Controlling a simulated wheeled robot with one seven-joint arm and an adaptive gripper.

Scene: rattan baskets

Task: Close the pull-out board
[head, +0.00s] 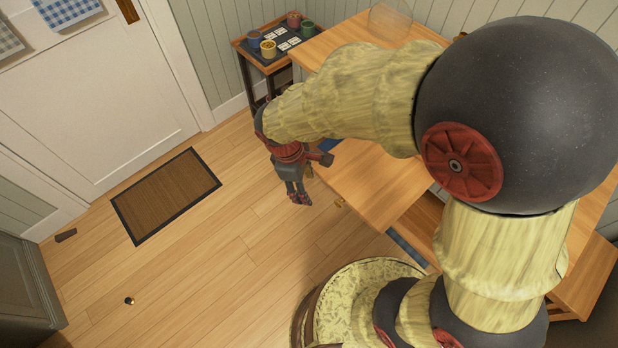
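The pull-out board (378,192) is a flat light-wood panel sticking out to the left from the wooden desk on the right. My gripper (299,200) hangs pointing down just left of the board, over the floor in this view, with a visible gap to the board's edge. Its fingers look close together, but they are too small to tell whether they are open or shut. My arm hides much of the desk and the board's far part.
A small side table (264,41) with colourful cups stands at the back. A brown doormat (166,195) lies before the white door (90,90). A small dark object (129,301) lies on the floor. The floor left of the board is mostly clear.

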